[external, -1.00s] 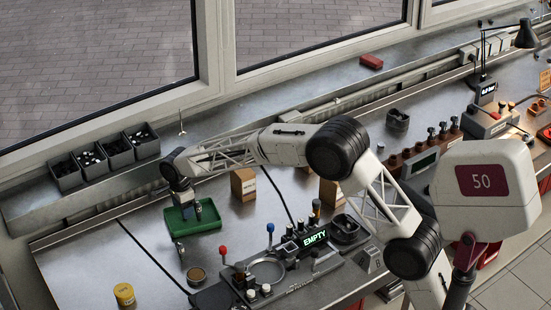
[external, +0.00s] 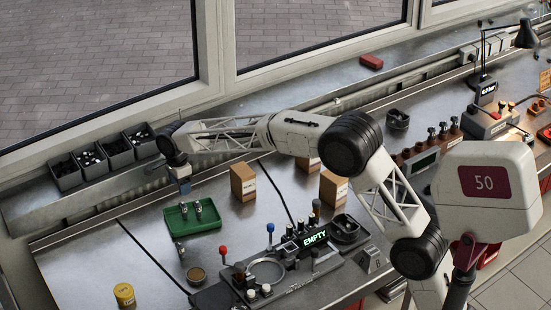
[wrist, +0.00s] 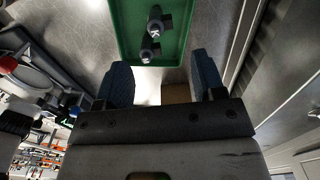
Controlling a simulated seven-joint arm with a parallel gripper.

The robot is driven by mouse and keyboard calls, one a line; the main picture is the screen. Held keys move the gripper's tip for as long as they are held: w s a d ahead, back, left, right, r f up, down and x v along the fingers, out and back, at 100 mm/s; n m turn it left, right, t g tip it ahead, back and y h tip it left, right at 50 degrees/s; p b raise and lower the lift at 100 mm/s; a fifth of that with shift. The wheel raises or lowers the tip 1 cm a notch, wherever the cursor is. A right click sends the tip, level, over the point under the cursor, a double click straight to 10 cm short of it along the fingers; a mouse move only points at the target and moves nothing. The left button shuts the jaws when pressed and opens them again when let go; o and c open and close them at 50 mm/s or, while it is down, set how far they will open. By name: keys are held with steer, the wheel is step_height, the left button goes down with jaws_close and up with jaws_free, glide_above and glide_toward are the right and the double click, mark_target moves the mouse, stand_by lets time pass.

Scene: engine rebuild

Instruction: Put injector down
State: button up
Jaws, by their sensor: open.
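One is the left injector (external: 184,212) and the other the right injector (external: 198,207). The wrist view shows the near injector (wrist: 150,52) and the far injector (wrist: 157,20) in the green tray (wrist: 180,50). My gripper (external: 184,188) is above and behind the tray, apart from both injectors. In the wrist view my gripper (wrist: 163,85) has its two blue fingers spread with nothing between them.
Cardboard boxes, one nearest the tray (external: 243,182), stand to the right. A test fixture (external: 280,262) with an "EMPTY" display is at the front. Black bins (external: 103,158) line the back ledge. A yellow tin (external: 124,294) stands front left.

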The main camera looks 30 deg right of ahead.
steer(key=shift+r, duration=0.95)
steer(key=s+d+r+n+t, duration=0.1)
steer(key=s+d+r+n, duration=0.45)
steer(key=s+d, duration=0.75)
steer(key=s+d+r+n, duration=0.3)
steer(key=s+d+r, duration=0.5)
steer(key=s+d, duration=0.55)
steer(key=s+d+f+n, duration=0.2)
steer(key=s+d+n, duration=0.1)
steer(key=s, duration=0.8)
steer(key=s+d+f+n+t, duration=0.1)
steer(key=s+d+f+n, duration=0.2)
steer(key=s, duration=0.9)
steer(key=s+d+f+n, duration=0.3)
steer(key=s+d, duration=0.4)
steer(key=s, duration=0.5)
steer(key=shift+t, duration=0.3)
steer(key=shift+f, duration=0.1)
stand_by(0.5)
